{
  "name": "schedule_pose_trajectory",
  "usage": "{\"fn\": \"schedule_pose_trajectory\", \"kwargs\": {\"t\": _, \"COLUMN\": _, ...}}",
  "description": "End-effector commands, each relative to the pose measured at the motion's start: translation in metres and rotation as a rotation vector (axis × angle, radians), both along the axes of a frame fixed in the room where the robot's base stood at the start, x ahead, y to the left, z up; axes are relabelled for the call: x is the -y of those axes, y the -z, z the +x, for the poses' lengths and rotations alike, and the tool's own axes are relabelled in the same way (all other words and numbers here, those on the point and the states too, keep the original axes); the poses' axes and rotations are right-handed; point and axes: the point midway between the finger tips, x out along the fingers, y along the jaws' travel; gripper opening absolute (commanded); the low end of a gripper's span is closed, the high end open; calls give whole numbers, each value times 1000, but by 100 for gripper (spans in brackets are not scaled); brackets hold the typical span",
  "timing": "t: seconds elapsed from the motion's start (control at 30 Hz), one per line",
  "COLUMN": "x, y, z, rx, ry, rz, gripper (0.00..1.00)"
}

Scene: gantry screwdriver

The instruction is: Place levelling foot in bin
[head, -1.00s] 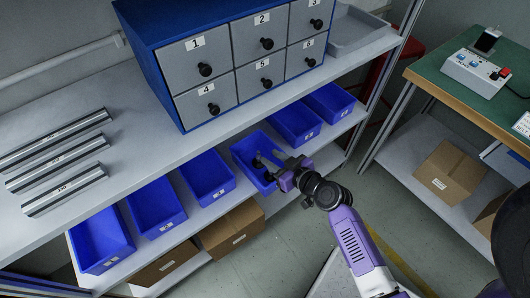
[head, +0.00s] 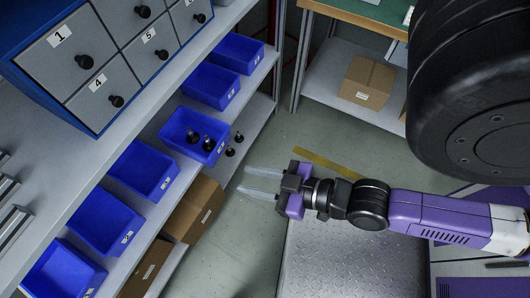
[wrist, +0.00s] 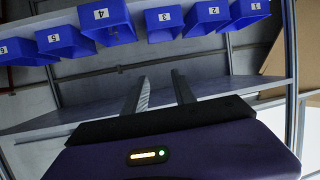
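Black levelling feet (head: 193,137) stand in a blue bin (head: 168,137), the third from the far end of the lower shelf. Two similar dark feet show outside it: one (head: 238,138) beside the bin's right wall and another (head: 230,152) nearer the shelf's front edge. My gripper (head: 244,179) is in front of the shelf, to the right of and below the bin in the head view, apart from it. Its two fingers are spread with nothing between them.
Other blue bins (head: 143,168) line the lower shelf. Cardboard boxes (head: 200,208) sit below. A drawer cabinet (head: 97,60) stands on the upper shelf. A workbench (head: 360,12) is at the back. The floor (head: 245,245) in front of the shelf is clear.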

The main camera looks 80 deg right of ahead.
Motion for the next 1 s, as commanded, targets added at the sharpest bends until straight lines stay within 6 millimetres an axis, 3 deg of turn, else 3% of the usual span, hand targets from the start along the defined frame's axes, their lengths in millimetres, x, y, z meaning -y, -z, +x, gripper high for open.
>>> {"fn": "schedule_pose_trajectory", "kwargs": {"t": 0.1, "x": -19, "y": -36, "z": -21, "rx": 32, "ry": -67, "rz": 12, "gripper": 32}}
{"fn": "schedule_pose_trajectory", "kwargs": {"t": 0.23, "x": -30, "y": -60, "z": -32, "rx": 58, "ry": -111, "rz": 25, "gripper": 32}}
{"fn": "schedule_pose_trajectory", "kwargs": {"t": 0.73, "x": -34, "y": -76, "z": -35, "rx": 68, "ry": -124, "rz": 30, "gripper": 32}}
{"fn": "schedule_pose_trajectory", "kwargs": {"t": 0.87, "x": -34, "y": -96, "z": -35, "rx": 67, "ry": -123, "rz": 30, "gripper": 32}}
{"fn": "schedule_pose_trajectory", "kwargs": {"t": 1.0, "x": -34, "y": -130, "z": -35, "rx": 67, "ry": -123, "rz": 30, "gripper": 32}}
